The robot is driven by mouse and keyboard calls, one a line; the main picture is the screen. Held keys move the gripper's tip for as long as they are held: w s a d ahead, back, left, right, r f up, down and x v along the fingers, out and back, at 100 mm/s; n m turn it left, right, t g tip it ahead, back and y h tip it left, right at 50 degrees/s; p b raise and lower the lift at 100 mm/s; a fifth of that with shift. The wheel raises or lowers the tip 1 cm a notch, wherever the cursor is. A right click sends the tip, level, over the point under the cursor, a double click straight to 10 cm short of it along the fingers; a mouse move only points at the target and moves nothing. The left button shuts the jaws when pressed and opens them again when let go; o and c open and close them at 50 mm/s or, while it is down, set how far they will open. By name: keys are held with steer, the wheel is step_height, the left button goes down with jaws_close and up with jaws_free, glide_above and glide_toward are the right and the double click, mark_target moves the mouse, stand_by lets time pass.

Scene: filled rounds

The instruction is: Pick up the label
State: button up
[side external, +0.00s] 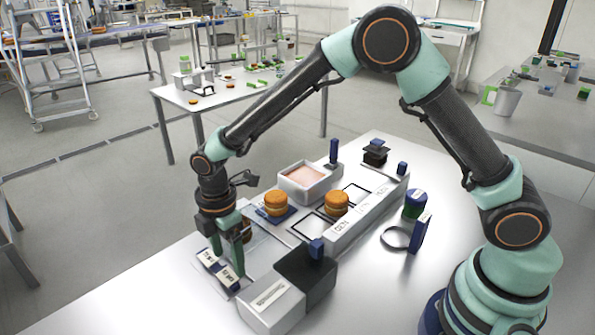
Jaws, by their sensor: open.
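Two small white labels with dark print lie side by side on a dark blue holder near the table's left edge, a left label (207,258) and a right label (229,277). My gripper (228,260) points down over this spot with its green fingers apart. The fingers are right at the labels, and the right finger partly covers the holder. I cannot tell whether a finger touches a label. Nothing is visibly held.
Two filled rounds (276,203) (337,204) stand behind, right of my gripper. A pink-filled tray (308,186) is farther back. A black box (306,274) and a white box (271,307) stand close on the right. A long white block (368,213) runs behind them.

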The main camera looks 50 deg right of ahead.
mark_target(227, 275)
steer(key=shift+f, duration=1.3)
steer(key=c, duration=0.6)
